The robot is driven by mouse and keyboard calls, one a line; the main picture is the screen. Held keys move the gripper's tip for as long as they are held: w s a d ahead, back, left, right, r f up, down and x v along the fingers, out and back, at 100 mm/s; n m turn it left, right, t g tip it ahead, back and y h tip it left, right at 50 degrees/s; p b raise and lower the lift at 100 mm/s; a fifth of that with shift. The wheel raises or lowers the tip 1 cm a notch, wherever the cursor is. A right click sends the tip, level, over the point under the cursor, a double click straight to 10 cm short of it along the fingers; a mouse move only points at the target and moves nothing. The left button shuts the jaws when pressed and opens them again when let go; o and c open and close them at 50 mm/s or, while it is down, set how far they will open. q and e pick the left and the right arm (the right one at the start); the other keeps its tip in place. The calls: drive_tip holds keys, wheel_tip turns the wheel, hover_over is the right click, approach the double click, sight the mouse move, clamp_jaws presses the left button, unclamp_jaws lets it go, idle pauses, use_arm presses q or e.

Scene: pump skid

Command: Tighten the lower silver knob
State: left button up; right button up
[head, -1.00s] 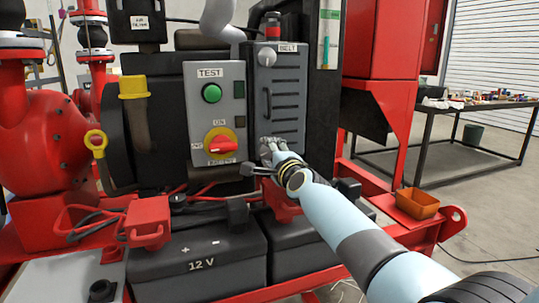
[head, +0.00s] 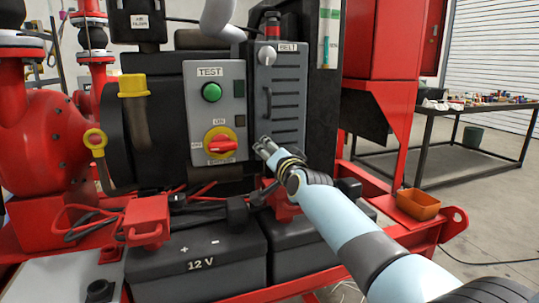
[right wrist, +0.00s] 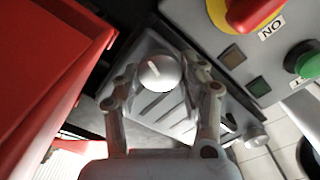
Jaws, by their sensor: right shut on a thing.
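The lower silver knob (right wrist: 160,71) is round with a pale pointer line and sits at the lower end of the grey BELT panel (head: 288,118). My right gripper (right wrist: 163,82) is shut on this knob, one finger on each side. In the head view the right gripper (head: 263,147) covers the knob, so I cannot see it there. The upper silver knob (head: 267,55) is at the top of the same panel, and it also shows in the right wrist view (right wrist: 256,136). My left gripper is not in view.
Left of the panel is the TEST box (head: 200,105) with a green button (head: 211,92) and a red-and-yellow switch (head: 221,145). Black batteries (head: 190,258) and cables lie below. A red frame (head: 385,65) and an orange bin (head: 418,204) stand at the right.

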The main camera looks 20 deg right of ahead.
drive_tip(key=shift+f+n, duration=0.2)
drive_tip(key=shift+n, duration=0.4)
drive_tip(key=o, duration=1.2)
drive_tip(key=shift+r, duration=0.1)
drive_tip(key=shift+s, duration=0.1)
drive_tip(key=s, duration=1.2)
drive_tip(key=shift+d, duration=0.2)
drive_tip(key=shift+w, duration=0.1)
